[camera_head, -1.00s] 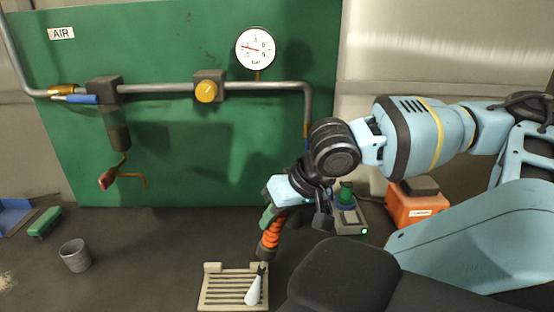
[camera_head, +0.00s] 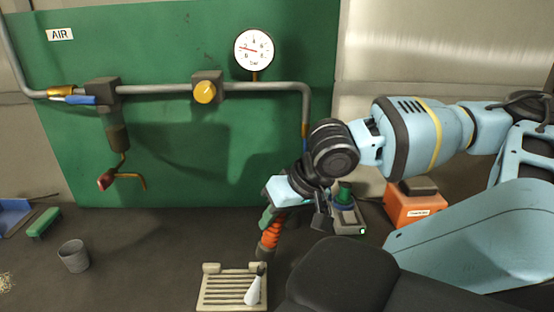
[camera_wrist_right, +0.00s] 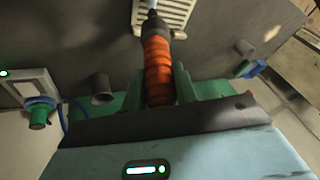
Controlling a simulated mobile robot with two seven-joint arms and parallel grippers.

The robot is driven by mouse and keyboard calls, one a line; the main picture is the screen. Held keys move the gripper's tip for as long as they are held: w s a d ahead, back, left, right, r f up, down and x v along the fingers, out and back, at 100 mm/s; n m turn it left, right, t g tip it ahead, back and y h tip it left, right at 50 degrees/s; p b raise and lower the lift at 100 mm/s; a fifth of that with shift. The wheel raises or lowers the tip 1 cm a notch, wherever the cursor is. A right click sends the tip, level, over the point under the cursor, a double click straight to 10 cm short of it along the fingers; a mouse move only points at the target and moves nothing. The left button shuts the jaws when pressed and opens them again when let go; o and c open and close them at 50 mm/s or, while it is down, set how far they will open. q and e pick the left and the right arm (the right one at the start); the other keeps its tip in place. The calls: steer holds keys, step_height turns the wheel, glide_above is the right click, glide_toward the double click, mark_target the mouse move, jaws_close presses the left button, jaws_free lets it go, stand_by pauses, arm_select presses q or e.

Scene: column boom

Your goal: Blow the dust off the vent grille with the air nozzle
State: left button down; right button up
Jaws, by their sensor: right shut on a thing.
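The beige vent grille (camera_head: 225,290) lies flat on the bench at the bottom middle of the head view. It also shows at the top of the wrist view (camera_wrist_right: 178,18). My right gripper (camera_head: 268,222) is shut on the air nozzle, which has an orange ribbed grip (camera_head: 270,236) and a dark neck. In the wrist view the orange grip (camera_wrist_right: 158,68) sits between the green fingers. A pale cone (camera_head: 253,291) spreads from the nozzle tip over the right part of the grille. Dust on the grille is too small to make out. My left gripper is not in view.
A grey cup (camera_head: 74,256), a green brush (camera_head: 44,223) and a blue dustpan (camera_head: 12,217) stand at the left. An orange box (camera_head: 412,207) and a small device with a green top (camera_head: 346,212) are at the right. Pipes, a yellow knob (camera_head: 205,92) and a gauge (camera_head: 254,48) are on the green panel.

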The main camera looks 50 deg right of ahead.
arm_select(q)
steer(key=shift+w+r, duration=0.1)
arm_select(e)
steer(key=shift+w+d, duration=0.1)
steer(key=shift+w+d, duration=0.45)
steer(key=shift+d, duration=0.15)
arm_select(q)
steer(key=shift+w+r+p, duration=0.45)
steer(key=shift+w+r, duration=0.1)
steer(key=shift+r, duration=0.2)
arm_select(e)
steer(key=shift+w+d, duration=0.7)
steer(key=shift+d, duration=0.05)
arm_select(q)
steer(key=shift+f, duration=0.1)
